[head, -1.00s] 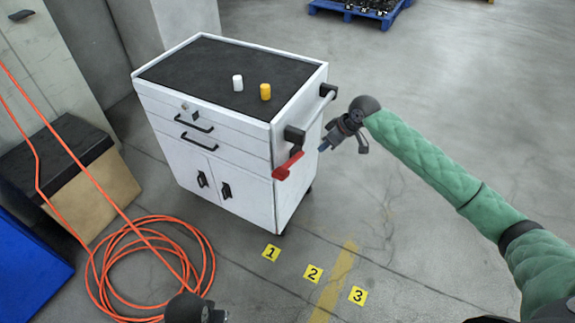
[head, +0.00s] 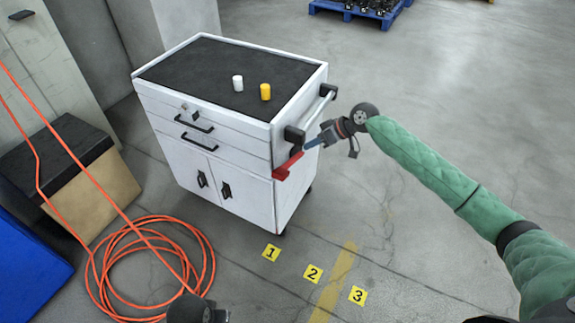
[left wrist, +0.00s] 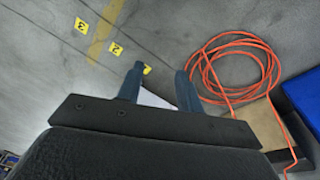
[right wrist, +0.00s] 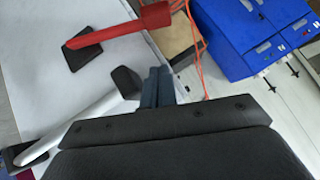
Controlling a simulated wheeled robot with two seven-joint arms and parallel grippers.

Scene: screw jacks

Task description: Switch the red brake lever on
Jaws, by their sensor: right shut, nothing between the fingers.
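The red brake lever (head: 287,166) is on the right side of the white cart (head: 232,184), below the push handle's front bracket. In the right wrist view the lever (right wrist: 115,29) runs from a black plate (right wrist: 83,50) to a thicker red end. My right gripper (head: 308,145) is shut and empty, its fingertips just right of and slightly above the lever. In the right wrist view its fingers (right wrist: 158,84) are together, with a visible gap to the lever.
The cart's push handle (head: 318,112) runs close beside my right gripper. A white cylinder (head: 238,83) and a yellow one (head: 265,92) stand on the cart top. A coiled orange hose (head: 150,255) and numbered yellow markers (head: 313,273) lie on the floor. The floor right of the cart is clear.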

